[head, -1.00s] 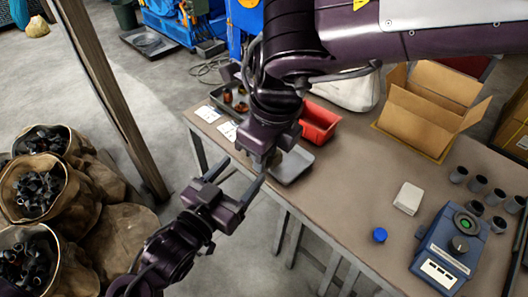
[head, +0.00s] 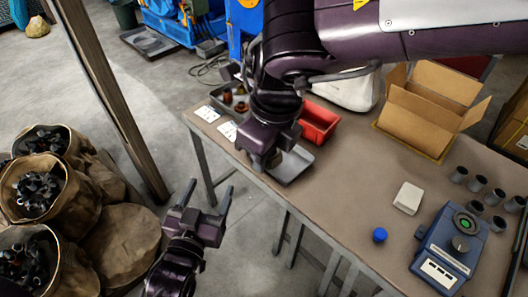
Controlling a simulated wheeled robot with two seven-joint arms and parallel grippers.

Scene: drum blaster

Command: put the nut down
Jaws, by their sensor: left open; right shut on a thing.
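My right gripper (head: 260,163) points down over the left end of a small grey tray (head: 293,168) at the table's left edge. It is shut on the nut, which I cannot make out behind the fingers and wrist. Whether the nut touches the tray or the table is hidden. My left gripper (head: 209,187) is open and empty, over the floor in front of the table, apart from the right one.
A red bin (head: 319,124) and a dark tray with brown parts (head: 236,101) lie near the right gripper. The table (head: 345,185) also holds paper cards, an open carton (head: 428,110), a blue device (head: 450,250) and several grey cups. Sacks (head: 125,240) stand at left.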

